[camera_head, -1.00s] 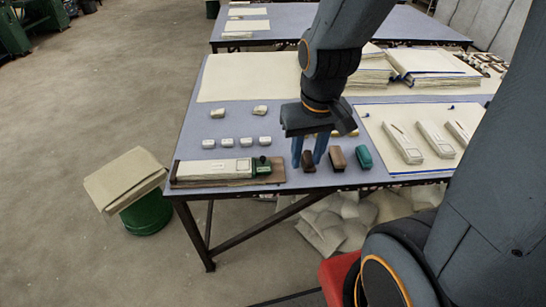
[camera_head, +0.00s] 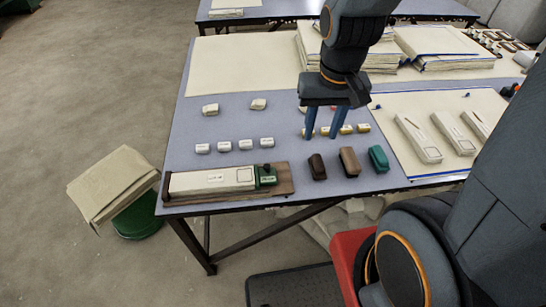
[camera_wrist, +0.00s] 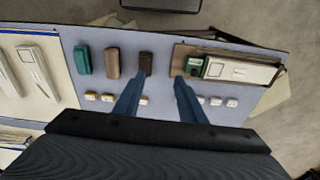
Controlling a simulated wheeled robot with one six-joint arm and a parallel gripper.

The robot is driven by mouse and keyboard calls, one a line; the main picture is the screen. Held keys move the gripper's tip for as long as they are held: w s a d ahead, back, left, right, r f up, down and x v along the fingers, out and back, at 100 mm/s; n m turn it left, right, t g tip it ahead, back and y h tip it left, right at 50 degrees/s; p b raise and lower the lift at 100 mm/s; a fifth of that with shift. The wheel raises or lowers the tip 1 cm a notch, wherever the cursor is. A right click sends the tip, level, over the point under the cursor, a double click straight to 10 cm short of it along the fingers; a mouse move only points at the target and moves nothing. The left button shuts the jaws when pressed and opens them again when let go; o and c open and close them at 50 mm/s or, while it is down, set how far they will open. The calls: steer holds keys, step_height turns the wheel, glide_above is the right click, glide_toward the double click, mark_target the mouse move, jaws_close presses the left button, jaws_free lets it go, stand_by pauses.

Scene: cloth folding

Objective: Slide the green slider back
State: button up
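The green slider (camera_head: 266,176) sits at the right end of a wooden board (camera_head: 286,180), against a long cream block (camera_head: 211,181). A small dark knob stands on it. It also shows in the wrist view (camera_wrist: 194,66), beside one fingertip. My gripper (camera_head: 322,133) is open, with two blue fingers pointing down. In the head view it is behind and to the right of the slider, above the small blocks. Nothing is between the fingers in the wrist view (camera_wrist: 158,78); whether the near finger touches the board cannot be told.
A dark brown block (camera_head: 317,167), a brown block (camera_head: 349,161) and a green block (camera_head: 378,159) stand right of the board. Several small white blocks (camera_head: 224,146) lie behind it. A cream panel (camera_head: 452,137) with pale long pieces is at the right.

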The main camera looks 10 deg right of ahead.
mark_target(267, 166)
steer(key=w+a+f+m+b, duration=0.2)
steer(key=a+f, duration=0.1)
steer(key=a, duration=0.1)
steer(key=w+a+f+m+g+b, duration=0.1)
steer(key=w+a+f+m+b, duration=0.1)
steer(key=w+a+f+m, duration=0.1)
steer(key=w+a+f+m+b, duration=0.1)
steer(key=w+a+f+m, duration=0.1)
steer(key=a+f+m, duration=0.1)
steer(key=shift+w+a+f+b, duration=0.2)
steer(key=shift+a+f, duration=0.25)
steer(key=shift+f, duration=0.15)
steer(key=shift+w+a+f+b, duration=0.1)
steer(key=shift+a+f+b, duration=0.1)
steer(key=shift+a+f, duration=0.3)
steer(key=shift+f+m, duration=0.3)
steer(key=shift+f+p, duration=0.3)
steer(key=shift+f, duration=3.4)
steer(key=shift+c, duration=0.3)
jaws_close()
